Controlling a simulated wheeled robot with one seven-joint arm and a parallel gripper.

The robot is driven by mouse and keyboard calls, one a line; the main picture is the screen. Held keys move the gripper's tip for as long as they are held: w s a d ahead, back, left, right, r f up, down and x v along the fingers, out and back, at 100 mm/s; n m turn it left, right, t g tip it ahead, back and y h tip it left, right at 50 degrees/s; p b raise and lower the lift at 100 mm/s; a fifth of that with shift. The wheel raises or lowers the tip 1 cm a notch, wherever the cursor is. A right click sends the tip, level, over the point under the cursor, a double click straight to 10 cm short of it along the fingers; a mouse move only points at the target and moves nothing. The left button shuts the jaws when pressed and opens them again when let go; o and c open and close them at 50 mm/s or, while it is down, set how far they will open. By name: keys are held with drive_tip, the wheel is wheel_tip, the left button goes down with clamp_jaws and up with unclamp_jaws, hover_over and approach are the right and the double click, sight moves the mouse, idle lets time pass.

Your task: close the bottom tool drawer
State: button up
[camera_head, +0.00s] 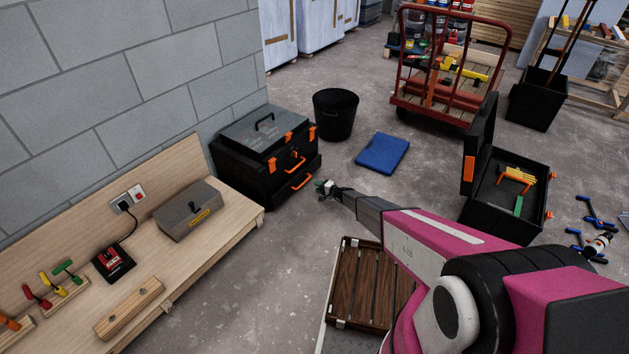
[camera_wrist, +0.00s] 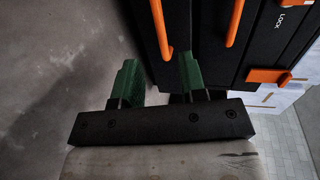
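The black tool chest (camera_head: 240,170) stands on the floor against the block wall, with orange handles and latches. Its bottom drawer (camera_head: 284,194) has the lower orange handle (camera_head: 302,182) and seems to stand out slightly from the front above; how far is hard to tell. In the wrist view, the bottom drawer's handle (camera_wrist: 160,28) lies ahead of my gripper and the upper drawer's handle (camera_wrist: 235,22) is to its right. My gripper (camera_wrist: 158,80) has its green fingers apart with nothing between them. In the head view, my gripper (camera_head: 324,186) is just right of the bottom handle, apparently not touching.
A black bucket (camera_head: 335,115) and blue mat (camera_head: 382,153) lie behind my gripper. A slatted wooden crate (camera_head: 362,285) is below my arm. Floor before the chest is clear.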

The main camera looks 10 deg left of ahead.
sight(305, 181)
drive_tip(key=x, duration=1.1)
drive_tip(key=shift+w+d, duration=0.2)
drive_tip(key=shift+w, duration=0.15)
clamp_jaws()
